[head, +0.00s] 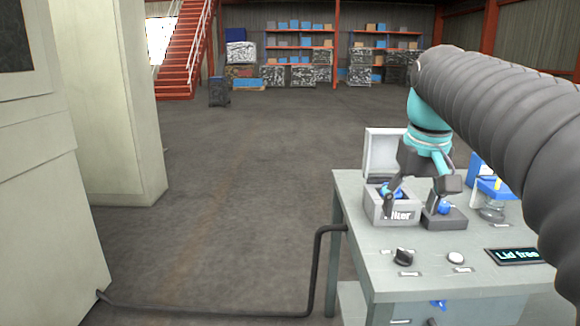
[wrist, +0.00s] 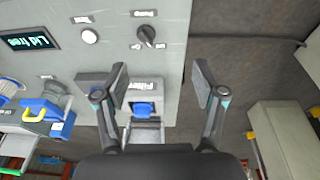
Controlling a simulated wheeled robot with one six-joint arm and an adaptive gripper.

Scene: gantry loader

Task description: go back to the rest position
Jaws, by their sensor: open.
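My gripper (head: 420,197) is open over the grey workbench (head: 345,200), with its two fingers spread wide and nothing between them. In the wrist view my gripper (wrist: 153,82) shows its fingers on either side of a small light-grey box (wrist: 147,84) labelled like "Filter". The box (head: 392,213) has its lid (head: 383,150) standing open in the head view. A blue part (wrist: 143,109) shows in it. A dark block (head: 446,219) with a blue part on it stands right of the box, partly behind a finger.
A black knob (head: 403,256), a white button (head: 456,257) and a display (head: 513,255) reading "Lid free" are near the front. A cable (head: 316,270) runs to the floor. Open floor lies left.

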